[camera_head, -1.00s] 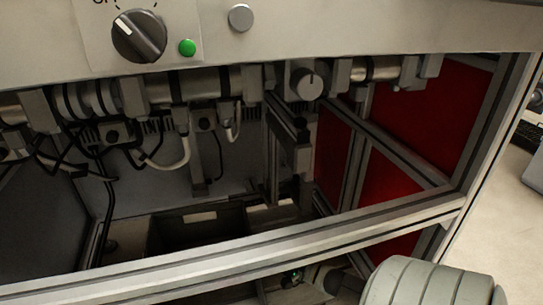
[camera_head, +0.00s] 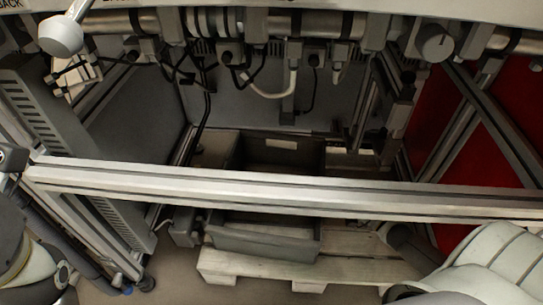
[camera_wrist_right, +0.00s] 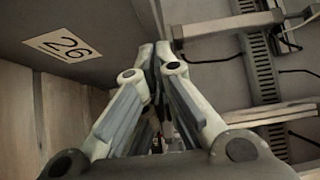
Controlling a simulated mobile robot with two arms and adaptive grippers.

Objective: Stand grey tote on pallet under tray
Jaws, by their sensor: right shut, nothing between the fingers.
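The grey tote (camera_head: 265,242) stands on the pale wooden pallet (camera_head: 250,270), low inside the machine frame. The frame's front rail hides the middle of the tote. My right gripper (camera_wrist_right: 157,52) is shut and empty, beside that wall. In the head view, my right arm comes in from the lower right, and its dark end (camera_head: 405,240) is right of the tote, by the pallet. I cannot make out which part is the tray.
A metal rail (camera_head: 270,190) crosses the front of the opening. Pipes, cables and a knob (camera_head: 433,42) hang along the top. A red panel (camera_head: 470,150) closes the right side. A slotted strip (camera_wrist_right: 262,70) shows in the wrist view.

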